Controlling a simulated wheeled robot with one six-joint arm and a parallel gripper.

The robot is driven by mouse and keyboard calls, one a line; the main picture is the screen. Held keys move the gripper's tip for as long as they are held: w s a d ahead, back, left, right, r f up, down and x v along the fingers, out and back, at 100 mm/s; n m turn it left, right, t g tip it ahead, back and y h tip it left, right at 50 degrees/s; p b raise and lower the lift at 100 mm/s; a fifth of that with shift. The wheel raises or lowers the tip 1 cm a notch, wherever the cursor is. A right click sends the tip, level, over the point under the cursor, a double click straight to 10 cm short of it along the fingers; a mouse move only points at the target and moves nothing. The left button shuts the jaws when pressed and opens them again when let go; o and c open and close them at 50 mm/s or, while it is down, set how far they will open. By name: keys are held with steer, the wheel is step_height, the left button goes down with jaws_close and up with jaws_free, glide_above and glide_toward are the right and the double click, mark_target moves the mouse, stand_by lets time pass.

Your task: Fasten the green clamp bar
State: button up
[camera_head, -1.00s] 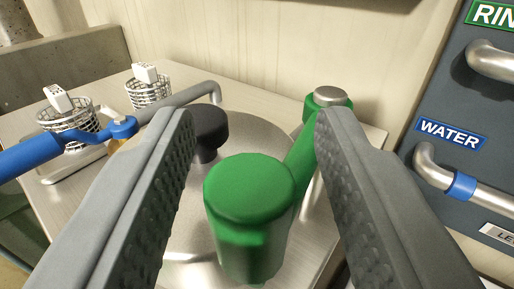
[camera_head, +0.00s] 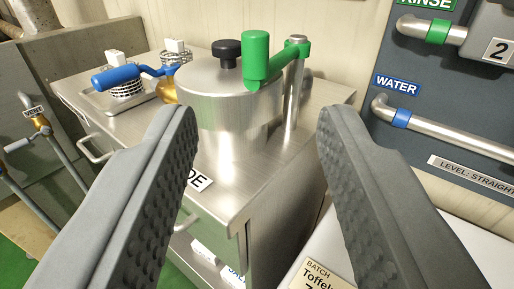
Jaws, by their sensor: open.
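The green clamp bar (camera_head: 279,70) lies across the right part of the kettle lid. Its thick green upright grip (camera_head: 256,58) is at the front end, and its other end meets a steel post (camera_head: 295,85) right of the kettle. The steel kettle (camera_head: 225,115) stands on the cabinet top, with a black knob (camera_head: 227,52) on its lid. My gripper (camera_head: 258,120) is open and empty. Its two grey fingers frame the kettle from the near side, apart from the clamp bar, which is farther off and higher in the picture.
A blue-handled valve (camera_head: 125,77) and white wire baskets (camera_head: 176,52) are left of the kettle. On the right wall are the water pipe (camera_head: 455,133) and the rinse pipe (camera_head: 425,28). A batch card (camera_head: 318,275) lies at the bottom. Free room lies between my fingers.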

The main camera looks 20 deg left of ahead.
steer(key=shift+v, duration=0.8)
